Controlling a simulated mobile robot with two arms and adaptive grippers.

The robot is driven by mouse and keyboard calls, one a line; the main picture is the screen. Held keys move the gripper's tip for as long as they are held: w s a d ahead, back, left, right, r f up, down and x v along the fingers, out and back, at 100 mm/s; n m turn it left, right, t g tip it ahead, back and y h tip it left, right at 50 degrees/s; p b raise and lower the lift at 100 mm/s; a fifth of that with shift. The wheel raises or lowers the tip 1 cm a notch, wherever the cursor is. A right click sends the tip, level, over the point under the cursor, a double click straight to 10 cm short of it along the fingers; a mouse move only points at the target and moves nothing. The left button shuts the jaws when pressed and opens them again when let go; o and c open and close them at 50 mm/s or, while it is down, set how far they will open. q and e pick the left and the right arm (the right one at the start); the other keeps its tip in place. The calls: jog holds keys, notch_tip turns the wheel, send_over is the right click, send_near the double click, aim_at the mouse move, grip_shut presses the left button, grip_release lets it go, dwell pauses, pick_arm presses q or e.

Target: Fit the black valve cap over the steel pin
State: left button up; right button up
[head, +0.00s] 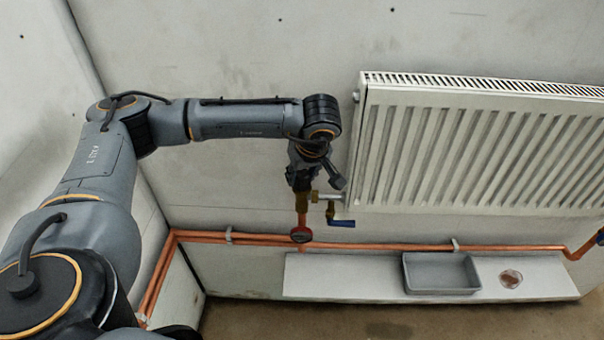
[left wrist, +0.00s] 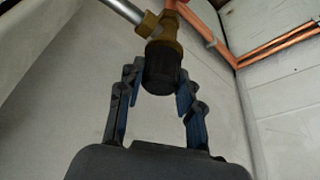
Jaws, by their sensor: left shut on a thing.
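My left gripper (head: 303,180) is at the valve beside the radiator's lower left corner. In the left wrist view its two fingers (left wrist: 158,82) are shut on the black valve cap (left wrist: 161,66), one on each side. The cap's far end meets the brass valve body (left wrist: 164,28), in line with it as far as I can see. The brass valve also shows in the head view (head: 303,201), just below the gripper. The steel pin is hidden; I cannot tell how deep the cap sits. The cap is hidden in the head view. My right gripper is out of view.
The white radiator (head: 470,150) is close to the right of the gripper. Copper pipes (head: 380,246) run along the wall. A white ledge (head: 340,275) holds a grey tray (head: 440,290) and a small round dish (head: 511,279).

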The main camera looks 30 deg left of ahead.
pick_arm(q)
jog(key=shift+f+b, duration=0.3)
jog(key=shift+b, duration=0.05)
dwell(0.5)
jog(key=o, duration=1.4)
jog(key=shift+r, duration=0.15)
jog(key=shift+r+p, duration=1.65)
jog(key=shift+r, duration=0.9)
jog(key=shift+f, duration=0.1)
